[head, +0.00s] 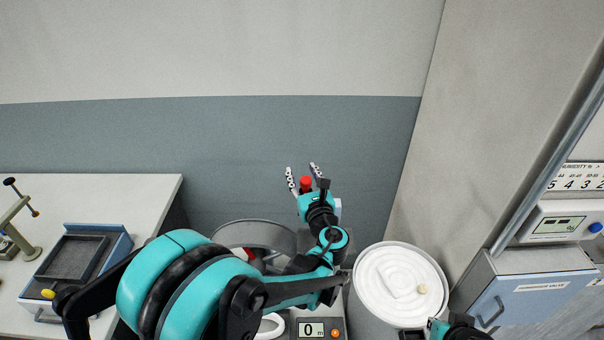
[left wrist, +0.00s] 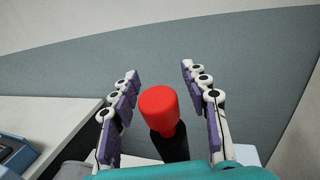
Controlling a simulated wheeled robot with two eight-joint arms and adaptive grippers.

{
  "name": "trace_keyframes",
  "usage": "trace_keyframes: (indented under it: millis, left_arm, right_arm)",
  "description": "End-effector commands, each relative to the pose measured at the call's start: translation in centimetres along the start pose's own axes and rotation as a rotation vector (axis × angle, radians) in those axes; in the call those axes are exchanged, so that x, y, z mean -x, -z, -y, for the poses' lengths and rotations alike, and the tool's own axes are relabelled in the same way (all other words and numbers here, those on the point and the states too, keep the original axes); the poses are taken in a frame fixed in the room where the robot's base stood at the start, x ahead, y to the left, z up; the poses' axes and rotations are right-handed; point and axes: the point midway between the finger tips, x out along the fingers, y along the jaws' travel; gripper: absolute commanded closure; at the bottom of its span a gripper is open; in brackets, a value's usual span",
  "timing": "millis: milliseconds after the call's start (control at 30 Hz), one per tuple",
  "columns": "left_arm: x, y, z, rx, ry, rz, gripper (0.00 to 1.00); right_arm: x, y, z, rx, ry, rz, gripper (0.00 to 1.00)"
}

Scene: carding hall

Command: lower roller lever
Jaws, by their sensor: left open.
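The roller lever shows as a red knob (head: 306,183) on a dark shaft in the head view. In the left wrist view the red knob (left wrist: 159,106) is large and central, and its black shaft (left wrist: 172,146) runs down behind my teal gripper body. My left gripper (head: 301,169) is open, with one finger on each side of the knob. In the left wrist view both fingers of the left gripper (left wrist: 160,71) stand apart from the knob, with gaps on both sides. The lever's base is hidden behind my arm. My right gripper's fingers are not visible.
A grey can (head: 256,232) stands partly behind my left arm. A can of white sliver (head: 384,300) is to its right. A counter display (head: 312,330) sits below. A white table (head: 110,198) with a blue device is left; a blue cabinet (head: 536,298) is right.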

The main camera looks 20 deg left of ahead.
Motion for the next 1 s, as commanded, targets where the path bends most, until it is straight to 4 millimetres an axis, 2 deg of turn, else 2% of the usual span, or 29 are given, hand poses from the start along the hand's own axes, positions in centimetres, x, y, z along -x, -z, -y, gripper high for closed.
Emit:
trace_keyframes:
  millis: [267,300,467,833,1000]
  left_arm:
    - [-0.36,-0.02,-0.02,0.001,0.000,0.000,0.54]
    - [-0.35,-0.02,-0.02,0.001,0.000,0.000,0.57]
    - [-0.34,-0.02,-0.02,0.001,0.000,0.000,0.99]
    - [-0.27,0.04,0.03,0.002,0.000,0.002,1.00]
    - [0.31,0.28,0.61,0.009,0.003,0.031,1.00]
  right_arm:
    - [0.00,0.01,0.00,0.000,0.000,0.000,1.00]
    - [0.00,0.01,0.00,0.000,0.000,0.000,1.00]
    - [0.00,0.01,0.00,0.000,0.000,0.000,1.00]
    - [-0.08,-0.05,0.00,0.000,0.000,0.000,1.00]
    - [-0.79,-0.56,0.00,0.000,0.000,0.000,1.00]
